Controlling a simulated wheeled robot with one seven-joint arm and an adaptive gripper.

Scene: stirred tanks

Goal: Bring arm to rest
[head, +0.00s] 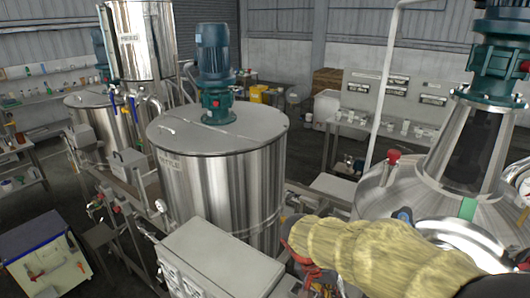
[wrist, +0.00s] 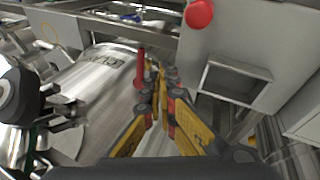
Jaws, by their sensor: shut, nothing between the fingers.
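My gripper (wrist: 160,78) shows in the wrist view with its yellow and dark fingers closed together, nothing held between them. A thin red rod (wrist: 140,70) stands just left of the fingertips; I cannot tell whether they touch it. A shiny labelled steel tank (wrist: 88,82) lies beyond the fingers on the left. A red round knob (wrist: 199,14) on a grey box is above and right of the fingertips.
In the head view, a steel tank (head: 215,185) with a teal motor (head: 212,60) fills the middle. A grey box (head: 220,262) stands in front. A yellowish wrapped shape (head: 390,255) is at lower right, before a conical-topped vessel (head: 470,150). Open floor (head: 110,270) shows at lower left.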

